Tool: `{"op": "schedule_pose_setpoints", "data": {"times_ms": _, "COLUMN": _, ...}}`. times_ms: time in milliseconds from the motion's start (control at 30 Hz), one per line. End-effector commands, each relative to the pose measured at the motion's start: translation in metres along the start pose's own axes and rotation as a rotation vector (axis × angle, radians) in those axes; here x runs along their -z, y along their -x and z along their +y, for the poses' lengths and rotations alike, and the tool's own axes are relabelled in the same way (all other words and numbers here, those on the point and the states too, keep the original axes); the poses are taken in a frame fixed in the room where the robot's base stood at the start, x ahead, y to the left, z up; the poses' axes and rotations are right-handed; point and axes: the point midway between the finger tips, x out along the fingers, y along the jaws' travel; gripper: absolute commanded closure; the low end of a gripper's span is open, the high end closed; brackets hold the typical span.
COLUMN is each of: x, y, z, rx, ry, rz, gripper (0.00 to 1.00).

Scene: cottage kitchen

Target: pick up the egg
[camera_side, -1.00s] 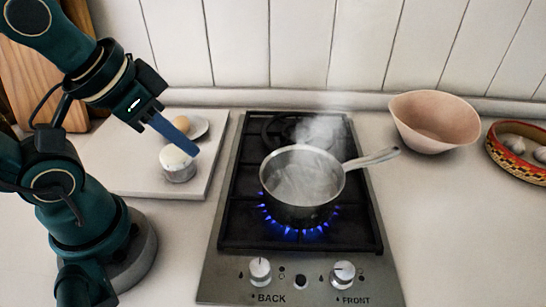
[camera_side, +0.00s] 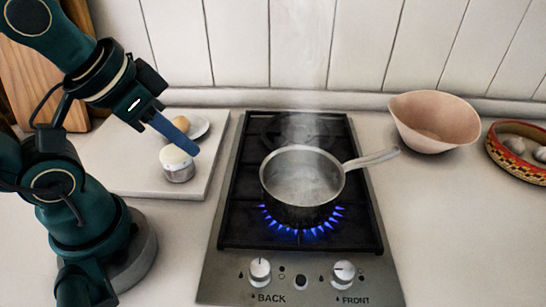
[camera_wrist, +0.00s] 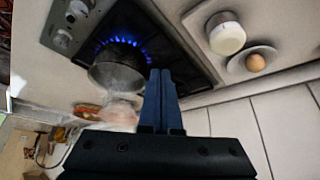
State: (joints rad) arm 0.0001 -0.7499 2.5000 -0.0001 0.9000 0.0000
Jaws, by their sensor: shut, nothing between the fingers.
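The brown egg (camera_side: 181,124) rests on a small white dish (camera_side: 200,130) on the pale board at the left, partly hidden behind my gripper in the side view. In the wrist view the egg (camera_wrist: 256,62) lies on its dish (camera_wrist: 242,66) at the upper right. My gripper (camera_side: 192,151) is shut and empty, its blue fingers pointing down to the right above the board, in front of the egg in the picture. In the wrist view the closed fingertips (camera_wrist: 160,72) point toward the stove, apart from the egg.
A white-topped jar (camera_side: 178,164) stands on the board (camera_side: 120,170) near my fingertips. A steaming pot (camera_side: 300,185) sits over a lit blue flame on the stove (camera_side: 240,220). A pink bowl (camera_side: 435,122) and a patterned bowl (camera_side: 515,165) stand at the right.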

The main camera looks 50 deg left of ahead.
Motion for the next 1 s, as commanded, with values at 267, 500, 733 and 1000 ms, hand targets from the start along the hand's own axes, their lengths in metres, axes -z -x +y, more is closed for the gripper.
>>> {"op": "schedule_pose_setpoints", "data": {"times_ms": 267, "x": 0.0, "y": 0.0, "z": 0.0, "rx": 0.0, "ry": 0.0, "rz": 0.0, "gripper": 0.96}}
{"op": "schedule_pose_setpoints", "data": {"times_ms": 500, "x": 0.0, "y": 0.0, "z": 0.0, "rx": 0.0, "ry": 0.0, "rz": 0.0, "gripper": 0.42}}
{"op": "schedule_pose_setpoints", "data": {"times_ms": 733, "x": 0.002, "y": 0.0, "z": 0.0, "rx": 0.0, "ry": 0.004, "rz": 0.008, "gripper": 0.42}}
{"op": "schedule_pose_setpoints", "data": {"times_ms": 1000, "x": 0.058, "y": -0.012, "z": -0.029, "rx": 0.075, "ry": 0.138, "rz": 0.112, "gripper": 0.42}}
